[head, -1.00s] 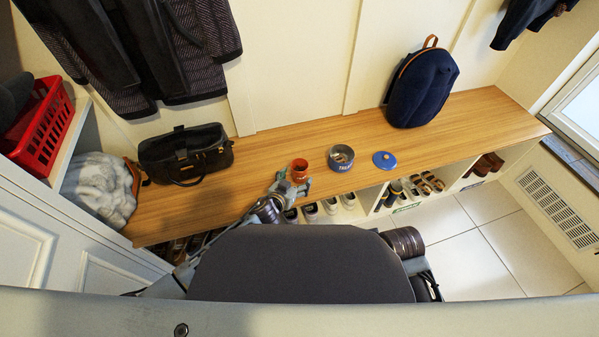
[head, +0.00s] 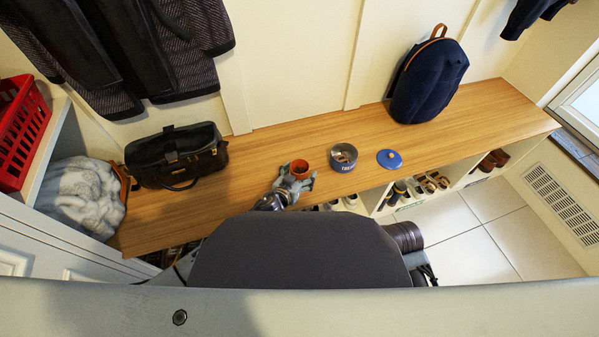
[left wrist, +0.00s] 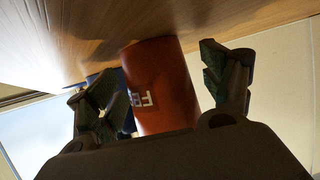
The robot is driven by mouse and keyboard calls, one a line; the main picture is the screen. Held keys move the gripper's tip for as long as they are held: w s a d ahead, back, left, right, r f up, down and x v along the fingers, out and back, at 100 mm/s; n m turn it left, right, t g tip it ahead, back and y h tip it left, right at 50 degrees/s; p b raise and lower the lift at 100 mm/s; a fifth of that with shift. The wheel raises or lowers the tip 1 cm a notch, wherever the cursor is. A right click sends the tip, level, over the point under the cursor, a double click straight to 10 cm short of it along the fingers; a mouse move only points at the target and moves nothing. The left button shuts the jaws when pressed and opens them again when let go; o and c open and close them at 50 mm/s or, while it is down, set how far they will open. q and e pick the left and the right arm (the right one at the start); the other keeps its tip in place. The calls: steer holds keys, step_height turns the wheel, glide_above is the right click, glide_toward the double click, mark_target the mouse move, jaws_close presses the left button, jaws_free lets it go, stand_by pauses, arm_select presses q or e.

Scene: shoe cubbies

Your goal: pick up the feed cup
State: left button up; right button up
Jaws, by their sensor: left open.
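The feed cup (head: 301,165) is a small orange-red cup standing on the wooden bench. In the left wrist view, which looks tilted, the cup (left wrist: 160,85) shows a partly hidden label with light letters. My left gripper (head: 296,181) is open, with its fingers on either side of the cup's near part. In the left wrist view my left gripper (left wrist: 165,85) has one finger left of the cup and one right, with a gap at the right finger. Contact at the left finger is unclear. My right gripper is not in view.
A grey lettered tin (head: 343,165) stands just right of the cup, with a blue lid (head: 389,159) beyond it. A black bag (head: 176,155) is on the left of the bench (head: 470,115), a navy backpack (head: 428,82) at the back right. Shoes fill cubbies below.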

mark_target(303, 165)
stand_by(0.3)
arm_select(q)
steer(key=c, duration=1.2)
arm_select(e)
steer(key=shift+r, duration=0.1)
arm_select(q)
steer(key=shift+r, duration=0.25)
steer(key=shift+r+p, duration=0.35)
steer(key=shift+r, duration=0.15)
steer(key=shift+r+p, duration=0.45)
steer(key=shift+r, duration=0.4)
step_height(303, 165, up, 5)
steer(key=shift+r+p, duration=0.1)
steer(key=shift+p, duration=1)
steer(key=shift+r+p, duration=0.35)
steer(key=shift+r, duration=0.55)
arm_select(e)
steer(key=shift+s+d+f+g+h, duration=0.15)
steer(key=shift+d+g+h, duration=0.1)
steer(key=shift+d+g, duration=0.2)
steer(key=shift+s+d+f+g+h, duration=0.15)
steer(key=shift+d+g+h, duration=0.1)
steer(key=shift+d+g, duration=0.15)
